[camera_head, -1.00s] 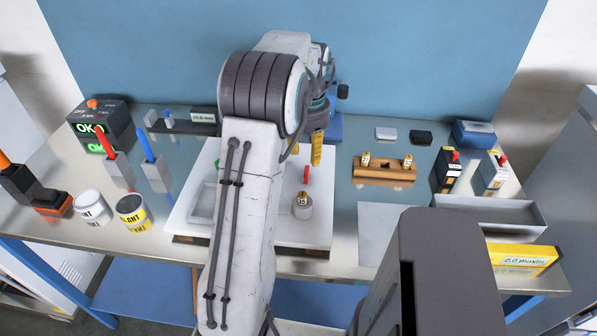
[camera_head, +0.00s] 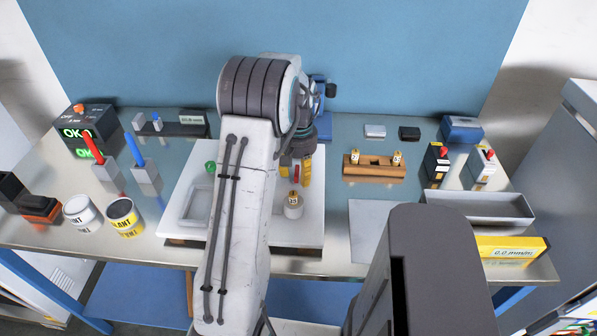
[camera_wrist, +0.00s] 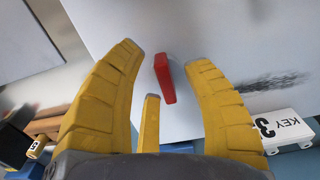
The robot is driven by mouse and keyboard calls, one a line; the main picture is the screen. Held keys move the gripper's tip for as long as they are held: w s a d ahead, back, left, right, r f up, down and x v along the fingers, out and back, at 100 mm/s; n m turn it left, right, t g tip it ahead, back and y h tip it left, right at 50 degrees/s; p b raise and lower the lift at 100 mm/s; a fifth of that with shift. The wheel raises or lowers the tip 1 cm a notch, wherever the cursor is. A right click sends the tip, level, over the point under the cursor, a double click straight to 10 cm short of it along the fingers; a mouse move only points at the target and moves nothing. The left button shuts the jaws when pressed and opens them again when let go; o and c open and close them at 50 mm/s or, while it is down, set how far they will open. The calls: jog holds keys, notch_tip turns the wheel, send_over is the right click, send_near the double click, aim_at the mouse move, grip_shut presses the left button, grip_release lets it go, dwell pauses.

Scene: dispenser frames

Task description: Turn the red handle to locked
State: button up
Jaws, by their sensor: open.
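The red handle (camera_head: 295,180) is a small upright bar on the white board (camera_head: 312,222). In the wrist view the red handle (camera_wrist: 165,79) shows between my yellow fingers, with a gap on both sides. My gripper (camera_head: 296,168) is open, with its fingers pointing down around the handle. In the wrist view my gripper (camera_wrist: 165,58) has one finger left of the handle and one right, and a third finger shows below it. I cannot tell the handle's lock state, as no marking by it is readable. My arm hides part of the board.
A green knob (camera_head: 210,167) is on the board's left. A wooden block (camera_head: 374,170) stands right. A white KEY box (camera_wrist: 287,130) shows in the wrist view.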

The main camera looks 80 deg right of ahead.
jog(key=shift+c, duration=0.2)
grip_shut()
dwell(0.4)
